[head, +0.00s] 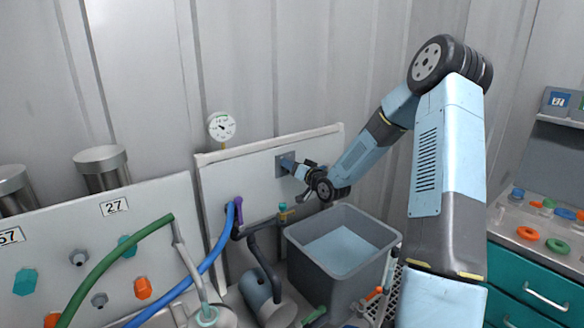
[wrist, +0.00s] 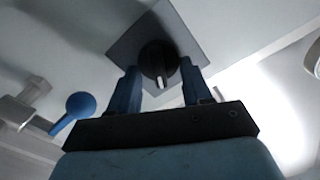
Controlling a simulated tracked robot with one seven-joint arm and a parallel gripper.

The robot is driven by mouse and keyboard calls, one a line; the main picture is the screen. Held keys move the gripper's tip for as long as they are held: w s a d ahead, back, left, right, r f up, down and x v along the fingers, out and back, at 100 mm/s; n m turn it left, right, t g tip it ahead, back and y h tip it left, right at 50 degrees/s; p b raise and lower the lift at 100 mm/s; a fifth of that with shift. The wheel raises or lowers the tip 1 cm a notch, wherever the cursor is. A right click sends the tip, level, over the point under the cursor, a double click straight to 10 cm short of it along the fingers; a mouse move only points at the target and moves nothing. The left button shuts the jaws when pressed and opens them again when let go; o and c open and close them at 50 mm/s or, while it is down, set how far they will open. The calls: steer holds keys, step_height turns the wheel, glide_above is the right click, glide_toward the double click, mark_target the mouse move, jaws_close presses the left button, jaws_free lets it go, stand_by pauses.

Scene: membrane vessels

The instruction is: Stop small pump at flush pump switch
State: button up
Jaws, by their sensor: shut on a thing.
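The flush pump switch is a black round knob (wrist: 157,58) with a white pointer on a grey square plate (wrist: 124,48). The plate also shows on the pale panel in the head view (head: 281,165). My gripper (wrist: 160,74) has one blue finger on each side of the knob and is shut on it. In the head view my gripper (head: 297,171) meets the plate and hides the knob. A grey cylinder with hoses (head: 258,290), perhaps the small pump, stands below the panel; I cannot tell if it runs.
An open grey tank (head: 300,262) holding liquid stands below my arm. A dial gauge (head: 221,126) tops the panel. A blue hose (head: 213,255) and a green hose (head: 110,262) are at left. A teal drawer cabinet (head: 535,285) is at right. A blue ball-ended handle (wrist: 80,104) is left of my gripper.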

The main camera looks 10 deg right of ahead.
steer(key=n, duration=1.1)
steer(key=shift+s+a, duration=0.2)
steer(key=shift+a, duration=0.2)
steer(key=shift+f+n, duration=0.1)
steer(key=shift+n, duration=0.3)
steer(key=o, duration=1.1)
steer(key=shift+c, duration=0.2)
steer(key=shift+s, duration=0.1)
steer(key=v, duration=1.3)
steer(key=shift+s, duration=0.25)
